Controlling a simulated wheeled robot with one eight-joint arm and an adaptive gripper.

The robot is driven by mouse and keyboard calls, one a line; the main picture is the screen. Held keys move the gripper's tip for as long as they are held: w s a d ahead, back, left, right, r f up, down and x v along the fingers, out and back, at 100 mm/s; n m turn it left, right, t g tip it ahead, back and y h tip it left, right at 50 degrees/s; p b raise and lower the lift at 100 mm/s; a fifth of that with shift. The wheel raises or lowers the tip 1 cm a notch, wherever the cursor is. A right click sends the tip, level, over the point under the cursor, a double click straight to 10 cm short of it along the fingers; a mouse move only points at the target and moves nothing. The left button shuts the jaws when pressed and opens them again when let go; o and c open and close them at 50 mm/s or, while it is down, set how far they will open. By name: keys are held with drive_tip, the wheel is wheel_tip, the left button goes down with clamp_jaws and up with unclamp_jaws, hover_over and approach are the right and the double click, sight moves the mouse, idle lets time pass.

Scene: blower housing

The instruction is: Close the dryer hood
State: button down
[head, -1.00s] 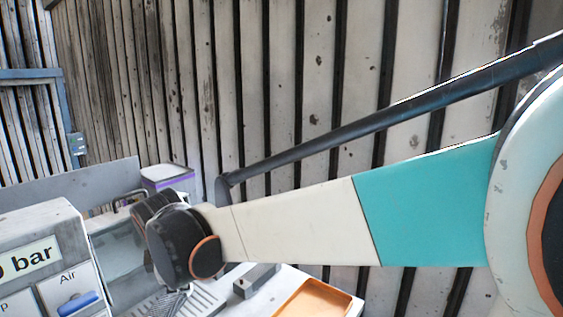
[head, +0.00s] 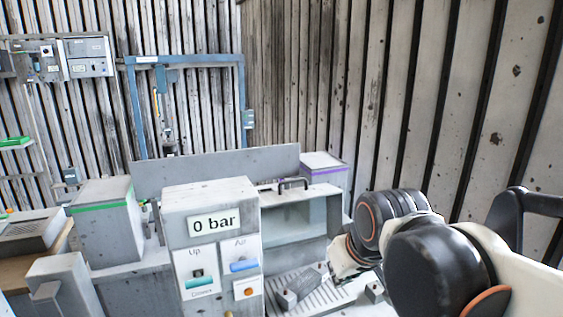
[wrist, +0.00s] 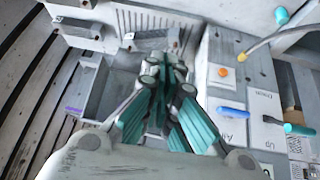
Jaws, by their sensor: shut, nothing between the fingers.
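The dryer hood (head: 322,190) appears as a grey box with a dark handle (head: 293,183) on its top edge, right of the control box. A glassy opening shows below its top; I cannot tell exactly how far the hood is open. The grey control box (head: 210,198) reads "0 bar" and has a teal Up/Down switch (head: 198,277), a blue Air switch (head: 243,265) and an orange button (head: 249,292). My gripper (wrist: 165,72) is shut and empty in the wrist view, beside the control box and above the slotted bench area. In the head view its fingers are hard to make out.
A slotted tray (head: 315,287) with small grey blocks lies in front of the hood. A purple-striped box (head: 322,168) stands behind it and a green-striped box (head: 105,225) to the left. A slatted wall stands at right.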

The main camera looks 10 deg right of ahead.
drive_tip(key=w+a+r+g+p, duration=0.1)
drive_tip(key=w+r+p, duration=0.55)
drive_tip(key=w, duration=0.35)
drive_tip(key=w+r+p, duration=0.5)
drive_tip(key=w+p, duration=0.2)
drive_tip(key=w, duration=0.3)
drive_tip(key=w+a+r+g+p, duration=0.1)
drive_tip(key=w+r+p, duration=0.55)
drive_tip(key=w, duration=0.45)
drive_tip(key=w+f+p, duration=0.2)
drive_tip(key=w+p, duration=0.3)
drive_tip(key=w, duration=0.3)
drive_tip(key=shift+n+y, duration=0.4)
wheel_tip(320, 180, down, 9)
drive_tip(key=p, duration=0.3)
drive_tip(key=shift+s+a+p, duration=0.15)
drive_tip(key=shift+p, duration=0.15)
drive_tip(key=shift+f, duration=0.25)
